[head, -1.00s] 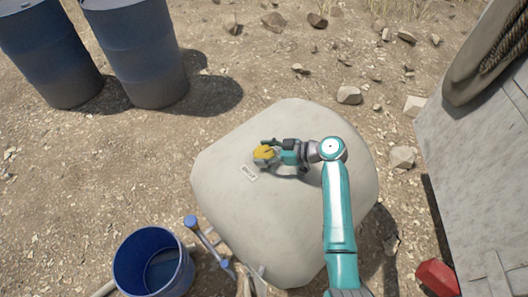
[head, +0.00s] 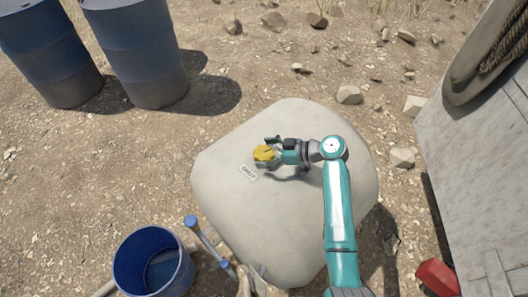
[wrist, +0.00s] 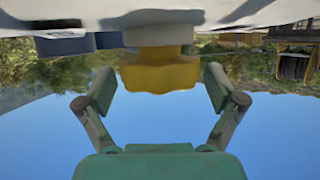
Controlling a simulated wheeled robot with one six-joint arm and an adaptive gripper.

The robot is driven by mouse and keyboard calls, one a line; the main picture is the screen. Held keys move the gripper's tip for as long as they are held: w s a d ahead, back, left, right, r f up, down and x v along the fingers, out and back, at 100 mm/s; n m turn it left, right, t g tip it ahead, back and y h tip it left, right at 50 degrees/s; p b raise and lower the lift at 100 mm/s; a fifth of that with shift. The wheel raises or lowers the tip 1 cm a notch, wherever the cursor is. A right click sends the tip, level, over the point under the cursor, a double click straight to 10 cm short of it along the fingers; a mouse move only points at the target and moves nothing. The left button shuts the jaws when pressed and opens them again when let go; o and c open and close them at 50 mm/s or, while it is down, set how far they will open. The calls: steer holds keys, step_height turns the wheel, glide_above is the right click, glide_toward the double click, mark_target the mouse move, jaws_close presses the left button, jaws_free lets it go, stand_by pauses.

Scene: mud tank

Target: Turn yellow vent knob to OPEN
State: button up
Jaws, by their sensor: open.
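The yellow vent knob (head: 265,153) sits on top of the pale tank (head: 225,195). In the wrist view the yellow knob (wrist: 160,71) is at the upper middle, with a pale collar behind it. My gripper (head: 268,153) is at the knob from the right side. In the wrist view its two fingers (wrist: 159,92) stand apart, one on each side of the knob, with a gap showing on both sides. A small label (head: 248,172) lies on the tank just below the knob; its lettering is too small to read surely.
A blue bucket (head: 152,262) and a pipe with a blue cap (head: 190,221) stand at the tank's lower left. Two blue drums (head: 135,50) stand at the upper left. A grey wooden structure (head: 480,150) is at the right. Rocks lie on the ground behind.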

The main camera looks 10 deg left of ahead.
steer(key=v, duration=1.1)
steer(key=shift+d+r, duration=0.15)
steer(key=shift+d, duration=0.15)
